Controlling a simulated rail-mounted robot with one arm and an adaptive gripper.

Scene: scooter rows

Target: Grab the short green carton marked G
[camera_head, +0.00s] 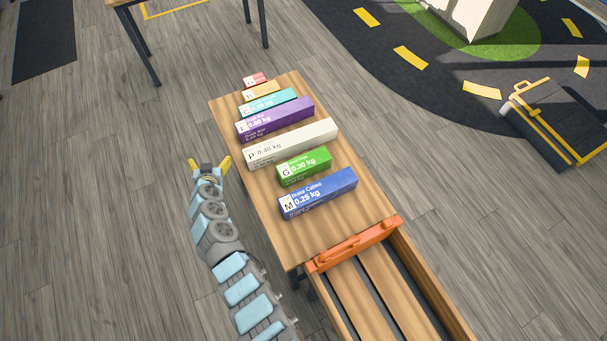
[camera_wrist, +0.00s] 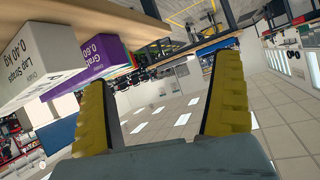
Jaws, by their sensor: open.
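The short green carton marked G (camera_head: 304,167) lies on the wooden table (camera_head: 222,110). It is between the long white carton marked P (camera_head: 290,143) and the blue carton marked M (camera_head: 318,193). My gripper (camera_head: 210,167) is left of the table in the head view, off its edge and apart from every carton. Its yellow fingers are spread and empty, as the wrist view (camera_wrist: 162,75) also shows. In the wrist view, the ends of the white carton (camera_wrist: 40,55) and the purple carton (camera_wrist: 95,65) show at the left. The green carton is not visible there.
Beyond the white carton lie purple (camera_head: 275,119), teal (camera_head: 267,103), yellow (camera_head: 262,91) and red (camera_head: 255,79) cartons in a row. An orange bar (camera_head: 356,244) crosses the table's near end, by wooden rails. The table strip left of the cartons is bare.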

